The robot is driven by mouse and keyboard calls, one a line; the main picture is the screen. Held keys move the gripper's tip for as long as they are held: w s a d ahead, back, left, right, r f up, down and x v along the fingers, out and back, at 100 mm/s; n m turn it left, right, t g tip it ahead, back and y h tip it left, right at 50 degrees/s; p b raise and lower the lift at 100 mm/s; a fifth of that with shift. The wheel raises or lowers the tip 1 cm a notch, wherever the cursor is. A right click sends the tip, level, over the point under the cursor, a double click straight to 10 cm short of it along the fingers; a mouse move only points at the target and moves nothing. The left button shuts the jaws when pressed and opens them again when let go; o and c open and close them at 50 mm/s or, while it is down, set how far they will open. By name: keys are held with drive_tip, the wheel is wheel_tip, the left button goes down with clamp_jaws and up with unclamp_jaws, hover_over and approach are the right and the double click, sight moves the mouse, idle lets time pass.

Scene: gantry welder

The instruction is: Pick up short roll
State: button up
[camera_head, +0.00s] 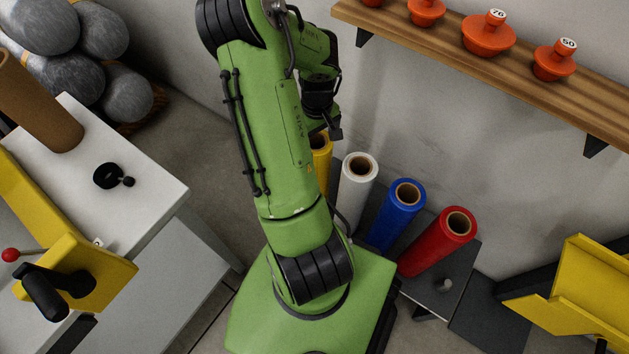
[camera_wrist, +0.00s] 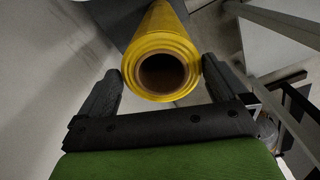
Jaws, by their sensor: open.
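A yellow roll (camera_head: 321,165) stands at the left end of a row of rolls by the wall, partly hidden by my arm in the head view. In the wrist view the yellow roll (camera_wrist: 165,22) shows its round end and brown hollow core. My gripper (camera_wrist: 162,72) is open, with one finger on each side of that end; I cannot tell whether they touch it. In the head view my gripper (camera_head: 324,128) is just above the yellow roll. A white roll (camera_head: 357,180), a blue roll (camera_head: 396,216) and a red roll (camera_head: 437,243) stand to its right.
A wooden shelf (camera_head: 560,85) with orange knobbed weights runs along the wall above the rolls. A white-topped table (camera_head: 150,195) at left bears a brown roll (camera_head: 38,105) and a yellow machine (camera_head: 90,285). A yellow part (camera_head: 575,290) is at right.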

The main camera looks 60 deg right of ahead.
wheel_tip(320, 180, down, 7)
drive_tip(key=b, duration=0.2)
drive_tip(key=shift+r+b, duration=0.15)
drive_tip(key=shift+b, duration=0.25)
drive_tip(key=shift+r, duration=0.15)
drive_tip(key=shift+c, duration=0.3)
drive_tip(key=shift+r, duration=0.1)
drive_tip(key=c, duration=1.7)
